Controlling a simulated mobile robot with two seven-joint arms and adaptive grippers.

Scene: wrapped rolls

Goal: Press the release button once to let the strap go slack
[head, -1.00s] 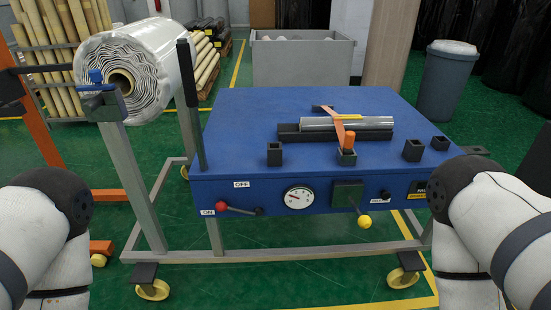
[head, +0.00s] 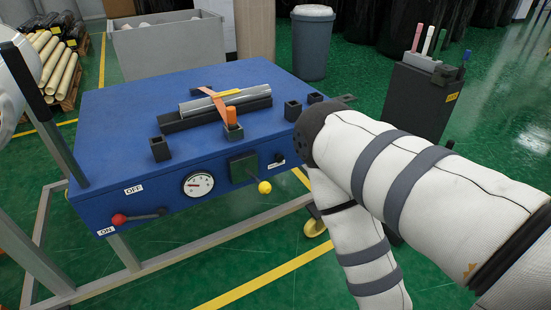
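A blue bench (head: 130,110) stands ahead of me. On its top a silver wrapped roll (head: 255,92) lies in a dark cradle (head: 190,120). An orange strap (head: 213,100) crosses over the roll and runs down to a dark holder with an orange block (head: 231,118) at the front edge. On the front panel a small dark knob (head: 279,158) sits beside a small white label too small to read; I cannot tell whether it is the release button. My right arm covers the panel's right end. Neither gripper shows.
The panel also has a red-knobbed ON/OFF lever (head: 120,219), a round gauge (head: 199,184) and a yellow-knobbed lever (head: 264,187). A dark stand (head: 425,100) with coloured sticks is at right. A grey bin (head: 312,45) stands behind.

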